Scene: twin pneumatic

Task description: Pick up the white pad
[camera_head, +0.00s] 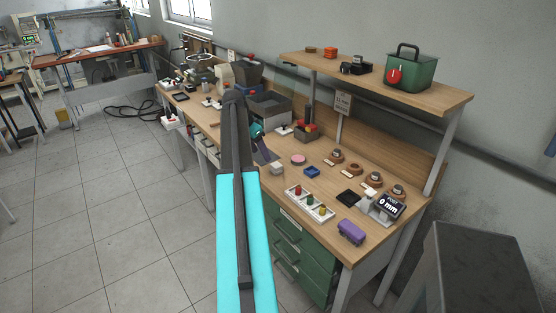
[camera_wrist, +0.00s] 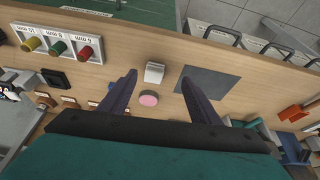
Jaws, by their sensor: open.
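The white pad (camera_wrist: 154,72) is a small pale block on the wooden bench top. In the wrist view it lies between and slightly beyond the lines of my two fingers, near the bench's front edge. In the head view it shows as a small whitish block (camera_head: 277,169) just right of my arm. My gripper (camera_wrist: 158,79) is open and empty above the bench, with one finger to each side of the pad. Its height above the pad is hard to tell. In the head view my arm partly hides the gripper.
A pink disc (camera_wrist: 149,98) lies close to the pad, also between the finger lines. A dark grey square (camera_wrist: 222,84) lies by the right finger.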

